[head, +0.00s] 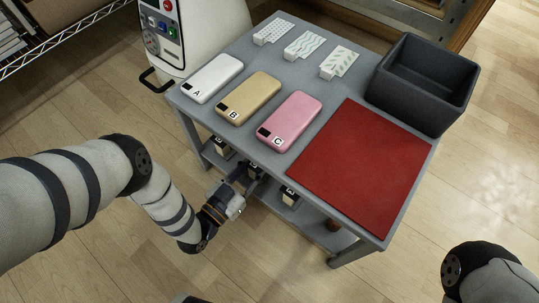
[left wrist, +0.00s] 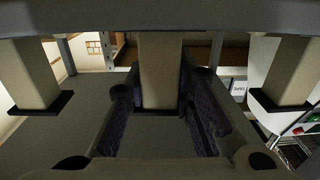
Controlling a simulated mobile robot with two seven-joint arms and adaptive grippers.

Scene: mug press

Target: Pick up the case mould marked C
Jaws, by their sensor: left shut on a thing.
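Three beige blocks with dark ends, seemingly the moulds, sit under the tabletop. In the left wrist view one stands left (left wrist: 32,75), one right (left wrist: 290,65), and the middle block (left wrist: 161,70) is between my fingers. My left gripper (left wrist: 162,118) is shut on this middle block. In the head view my left gripper (head: 243,184) reaches in at the table's front, low down; the middle block is mostly hidden there. The right-hand block (head: 289,196) shows a small letter I cannot read surely. My right gripper is out of view.
On the grey table (head: 345,85) lie a white case A (head: 214,76), a gold case B (head: 250,97) and a pink case C (head: 292,120). A red mat (head: 365,165), a dark bin (head: 425,82) and several patterned pieces (head: 305,44) are there too. The tabletop edge overhangs the blocks.

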